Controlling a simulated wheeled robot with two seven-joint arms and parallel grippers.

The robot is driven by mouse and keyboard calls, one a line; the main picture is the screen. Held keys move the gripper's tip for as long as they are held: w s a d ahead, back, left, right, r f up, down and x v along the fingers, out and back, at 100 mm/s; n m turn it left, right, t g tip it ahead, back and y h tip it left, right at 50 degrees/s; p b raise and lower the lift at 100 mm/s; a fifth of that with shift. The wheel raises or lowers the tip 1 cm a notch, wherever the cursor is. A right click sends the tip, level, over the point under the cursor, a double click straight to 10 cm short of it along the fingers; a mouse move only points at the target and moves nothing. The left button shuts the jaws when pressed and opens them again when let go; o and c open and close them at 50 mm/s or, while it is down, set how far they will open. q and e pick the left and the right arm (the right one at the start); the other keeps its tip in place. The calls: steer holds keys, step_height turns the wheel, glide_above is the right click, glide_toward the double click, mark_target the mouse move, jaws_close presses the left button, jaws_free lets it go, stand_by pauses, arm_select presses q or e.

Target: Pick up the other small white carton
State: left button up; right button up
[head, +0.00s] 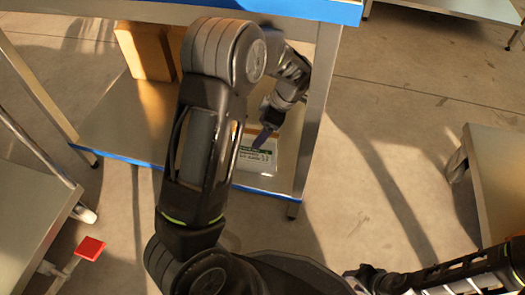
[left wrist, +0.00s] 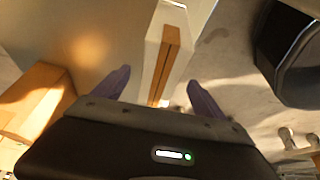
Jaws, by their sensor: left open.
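A small white carton (head: 257,160) with green and dark print lies on the lower shelf of the blue-edged table, near its front right corner. My left gripper (head: 263,137) is over it, partly hidden by my own arm. In the left wrist view my left gripper (left wrist: 158,78) is open, with a finger on each side of a white carton (left wrist: 150,45) that has a brown strip along one face. I cannot tell whether the fingers touch it. Part of my right arm shows at the lower right of the head view; its jaws are not clear.
Brown boxes (head: 146,50) stand at the back of the lower shelf (head: 115,125), and one brown box (left wrist: 38,98) shows at left in the wrist view. The table leg (head: 318,105) rises close to my left gripper. Other tables stand left and right, with open floor between.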

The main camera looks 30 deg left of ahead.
mark_target(257, 151)
arm_select(q)
steer(key=shift+b+x, duration=0.55)
steer(key=shift+x, duration=0.75)
steer(key=b+x, duration=0.2)
steer(key=x, duration=0.3)
steer(key=shift+a+f, duration=0.1)
steer(key=shift+f+b, duration=0.2)
steer(key=shift+b, duration=0.2)
steer(key=shift+c, duration=0.2)
jaws_close()
stand_by(1.0)
